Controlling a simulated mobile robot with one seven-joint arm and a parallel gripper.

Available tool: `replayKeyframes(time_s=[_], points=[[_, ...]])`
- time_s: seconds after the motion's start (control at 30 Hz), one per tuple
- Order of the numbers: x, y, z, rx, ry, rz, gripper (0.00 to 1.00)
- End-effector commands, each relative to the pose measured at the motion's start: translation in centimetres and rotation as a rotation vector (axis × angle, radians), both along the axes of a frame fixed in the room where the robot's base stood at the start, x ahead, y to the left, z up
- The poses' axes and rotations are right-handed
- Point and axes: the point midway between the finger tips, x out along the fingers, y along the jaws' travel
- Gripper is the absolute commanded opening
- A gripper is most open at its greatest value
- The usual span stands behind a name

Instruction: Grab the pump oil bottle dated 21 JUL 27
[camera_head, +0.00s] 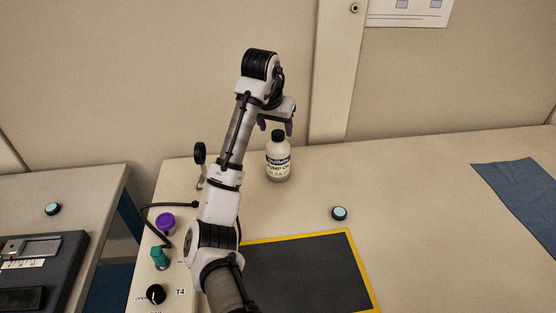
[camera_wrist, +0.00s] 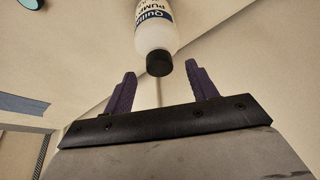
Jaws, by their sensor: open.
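A pump oil bottle (camera_head: 278,163), white with a black cap and a dark blue label band, stands upright on the table. Its label reads roughly "PUMP OIL"; the small line below, perhaps a date, is too small to read. My gripper (camera_head: 276,125) is open and empty, just above the bottle's cap at the back of the table. In the wrist view my gripper (camera_wrist: 160,88) shows two purple fingers apart, with the bottle (camera_wrist: 155,25) beyond the fingertips and its black cap near the gap. I cannot tell whether the cap lies between the fingers.
A black mat with yellow edging (camera_head: 305,270) lies in front. A control panel with a purple knob (camera_head: 166,223) is left of my arm. The table's middle right is clear.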

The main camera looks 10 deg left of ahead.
Motion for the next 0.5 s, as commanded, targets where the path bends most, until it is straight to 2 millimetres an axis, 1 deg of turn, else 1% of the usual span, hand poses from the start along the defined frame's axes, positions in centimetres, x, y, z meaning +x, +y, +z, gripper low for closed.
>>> replayKeyframes(time_s=[0.3, 0.4, 0.5], points=[[1.6, -0.3, -3.8, -0.002, 0.004, 0.001, 0.57], [1.9, -0.3, -4.5, -0.001, 0.001, 0.001, 0.57], [1.9, -0.3, -4.5, -0.001, 0.000, 0.000, 0.57]])
